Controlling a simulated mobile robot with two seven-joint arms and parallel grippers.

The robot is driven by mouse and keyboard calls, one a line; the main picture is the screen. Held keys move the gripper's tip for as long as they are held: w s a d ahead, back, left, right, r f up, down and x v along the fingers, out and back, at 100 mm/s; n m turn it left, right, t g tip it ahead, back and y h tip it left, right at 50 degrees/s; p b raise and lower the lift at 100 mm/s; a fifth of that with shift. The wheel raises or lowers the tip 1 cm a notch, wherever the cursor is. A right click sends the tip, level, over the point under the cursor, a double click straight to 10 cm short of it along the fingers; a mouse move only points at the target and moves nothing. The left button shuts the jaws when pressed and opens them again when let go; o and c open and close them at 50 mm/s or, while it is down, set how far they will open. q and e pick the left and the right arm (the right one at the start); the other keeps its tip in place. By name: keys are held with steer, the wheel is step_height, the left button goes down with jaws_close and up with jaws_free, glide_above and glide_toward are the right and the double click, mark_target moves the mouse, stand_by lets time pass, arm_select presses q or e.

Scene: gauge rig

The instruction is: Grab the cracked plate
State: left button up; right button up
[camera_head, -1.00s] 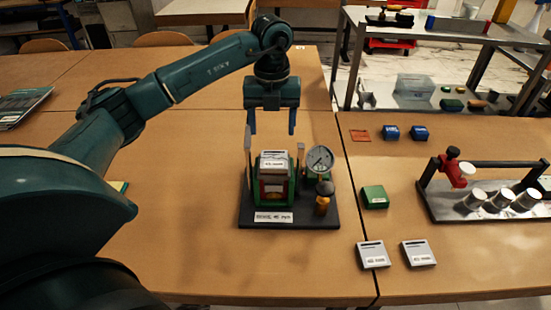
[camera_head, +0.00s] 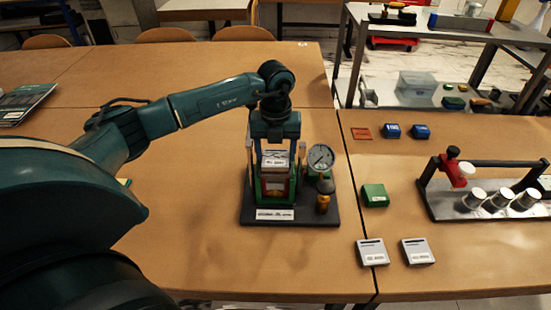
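A gauge rig on a dark base (camera_head: 252,220) stands on the table. Its green and red holder (camera_head: 276,188) has a pale labelled plate (camera_head: 275,158) at its top. I cannot make out a crack on it. My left gripper (camera_head: 276,165) points down over the holder, its fingers apart on either side of the plate's upper part. I cannot tell whether they touch it. Two similar pale plates, the left one (camera_head: 371,252) and the right one (camera_head: 417,251), lie on the table at right. My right gripper is out of view.
A round gauge (camera_head: 321,157) and an orange-and-black knob (camera_head: 323,197) stand close right of the holder. A green block (camera_head: 375,195) and a rack with white cylinders (camera_head: 475,197) are further right. The table in front of the rig is clear.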

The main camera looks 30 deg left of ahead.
arm_select(q)
steer(key=shift+r, duration=0.1)
steer(key=c, duration=0.6)
